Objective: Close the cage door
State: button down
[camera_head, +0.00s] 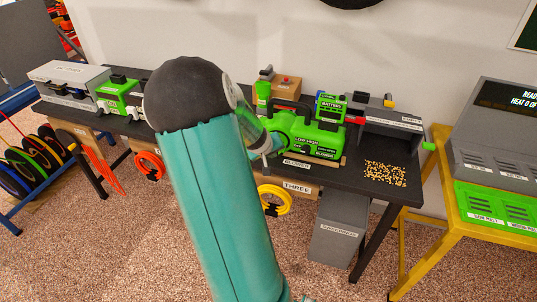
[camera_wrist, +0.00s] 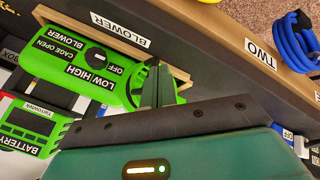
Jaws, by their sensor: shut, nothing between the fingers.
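The green blower (camera_head: 318,142) lies on the dark bench, with a black handle arching over it. In the wrist view the blower (camera_wrist: 85,65) appears turned around, with a black dial and the printed words CAGE OPEN, LOW HIGH and OFF. I cannot make out a cage door clearly in either view. My gripper (camera_wrist: 153,84) is shut and empty at the blower's edge by the wooden strip; I cannot tell whether it touches. In the head view my teal arm hides part of the bench, and the fingertips are hard to separate from the blower.
A green battery unit (camera_head: 332,106) and a grey machine (camera_head: 392,122) stand behind and right of the blower. Small yellow-brown pieces (camera_head: 385,174) lie on the bench's right end. Coiled hoses or cords hang along its front, including a yellow one (camera_head: 275,200). A grey bin (camera_head: 340,225) stands below.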

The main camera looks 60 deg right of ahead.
jog(key=shift+s+d, duration=0.35)
jog(key=shift+s, duration=0.25)
jog(key=shift+s+d, duration=0.4)
jog(key=shift+d, duration=0.2)
jog(key=shift+w, duration=0.1)
dwell(0.8)
jog(key=shift+w+a, duration=0.2)
jog(key=shift+w, duration=0.55)
